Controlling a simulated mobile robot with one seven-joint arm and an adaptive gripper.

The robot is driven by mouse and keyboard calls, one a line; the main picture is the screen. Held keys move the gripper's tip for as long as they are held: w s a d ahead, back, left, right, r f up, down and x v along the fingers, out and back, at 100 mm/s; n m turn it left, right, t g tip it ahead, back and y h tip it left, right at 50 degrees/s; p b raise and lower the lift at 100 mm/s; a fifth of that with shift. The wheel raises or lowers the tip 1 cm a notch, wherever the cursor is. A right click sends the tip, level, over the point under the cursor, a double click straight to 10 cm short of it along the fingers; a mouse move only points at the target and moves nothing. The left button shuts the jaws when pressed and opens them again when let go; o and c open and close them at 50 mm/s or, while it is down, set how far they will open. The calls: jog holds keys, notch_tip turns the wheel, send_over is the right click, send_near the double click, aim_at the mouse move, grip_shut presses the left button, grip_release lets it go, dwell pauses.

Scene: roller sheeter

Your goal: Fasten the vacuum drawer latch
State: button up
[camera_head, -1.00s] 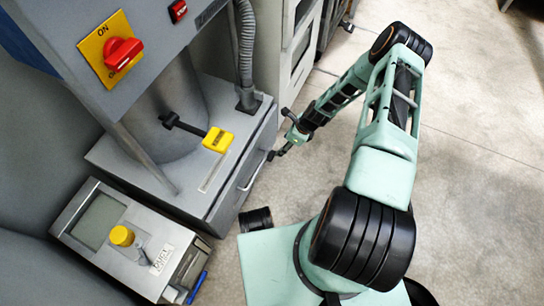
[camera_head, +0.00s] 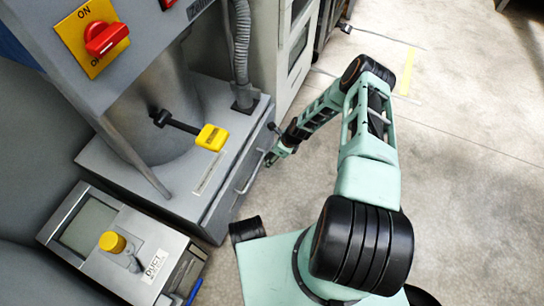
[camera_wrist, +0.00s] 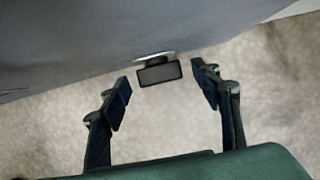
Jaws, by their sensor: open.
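A small dark rectangular block on a pale metal mount (camera_wrist: 158,72) projects from the grey machine face in the wrist view. It looks like the latch, but I cannot tell how it is set. My gripper (camera_wrist: 164,86) is open, with one finger on each side of the block and visible gaps between. In the head view my gripper (camera_head: 270,158) is low beside the machine's front, right of the drawer handle (camera_head: 251,172) on the drawer front (camera_head: 232,198). The latch cannot be made out there.
A yellow-tipped lever (camera_head: 211,137) sticks out above the machine's base. A red switch (camera_head: 105,39) is on the upper housing. A grey device with a yellow knob (camera_head: 112,242) stands at lower left. A corrugated hose (camera_head: 241,50) runs down behind. The floor (camera_head: 465,190) at right is clear.

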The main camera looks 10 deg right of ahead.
jog(key=c, duration=1.2)
jog(key=shift+o, duration=0.2)
jog(key=shift+s+r+p, duration=0.1)
jog(key=shift+p, duration=0.2)
jog(key=t+h, duration=0.1)
jog(key=t+h+p, duration=0.1)
jog(key=t, duration=0.1)
jog(key=s+n+t+h+p, duration=0.1)
jog(key=shift+a+f, duration=0.25)
jog(key=shift+a, duration=0.15)
jog(key=shift+t, duration=0.3)
